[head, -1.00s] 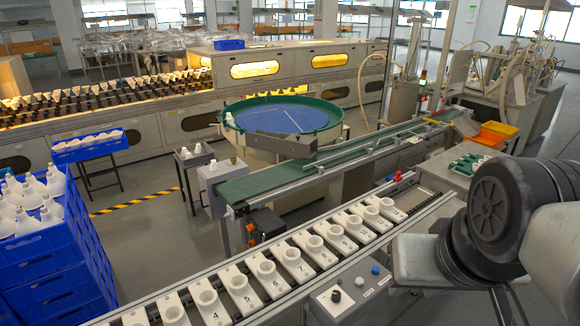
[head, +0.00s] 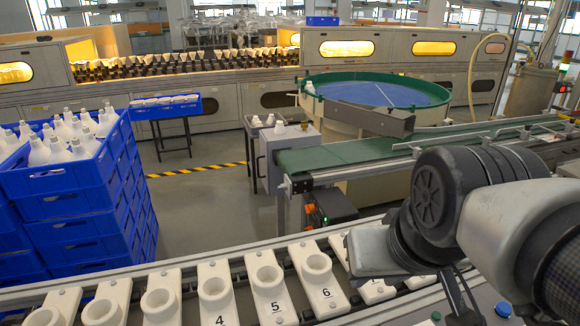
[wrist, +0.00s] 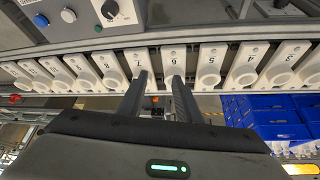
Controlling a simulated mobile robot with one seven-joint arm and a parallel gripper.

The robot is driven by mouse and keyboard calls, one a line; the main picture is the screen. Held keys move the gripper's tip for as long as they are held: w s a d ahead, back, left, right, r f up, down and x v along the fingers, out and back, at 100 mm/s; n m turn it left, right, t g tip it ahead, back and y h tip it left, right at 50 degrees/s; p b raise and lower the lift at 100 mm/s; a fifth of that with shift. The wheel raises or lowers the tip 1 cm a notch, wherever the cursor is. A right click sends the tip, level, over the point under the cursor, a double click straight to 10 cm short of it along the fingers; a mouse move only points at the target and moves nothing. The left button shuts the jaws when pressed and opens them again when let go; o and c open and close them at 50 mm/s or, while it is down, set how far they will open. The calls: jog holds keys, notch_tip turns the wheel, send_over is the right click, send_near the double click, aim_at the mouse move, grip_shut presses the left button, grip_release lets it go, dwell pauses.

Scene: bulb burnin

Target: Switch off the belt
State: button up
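The green belt (head: 350,153) runs from the middle to the right in the head view; whether it moves cannot be told. A black drive box (head: 331,208) with a small green light hangs beneath its near end. In the wrist view a grey control panel (wrist: 75,24) at the upper left carries a blue button (wrist: 41,20) and a black knob (wrist: 110,9). The blue button also shows in the head view (head: 503,309), low right. My gripper (wrist: 160,77) is open and empty, its fingers apart before holders 7 and 6, below the panel in the picture.
A row of white numbered holders (head: 267,282) crosses the front. A grey box (head: 290,152) stands at the belt's end, before a round blue-and-green table (head: 385,92). Open floor (head: 200,210) lies between crates and belt.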

jog(key=shift+s+r, duration=0.1)
jog(key=shift+s, duration=0.1)
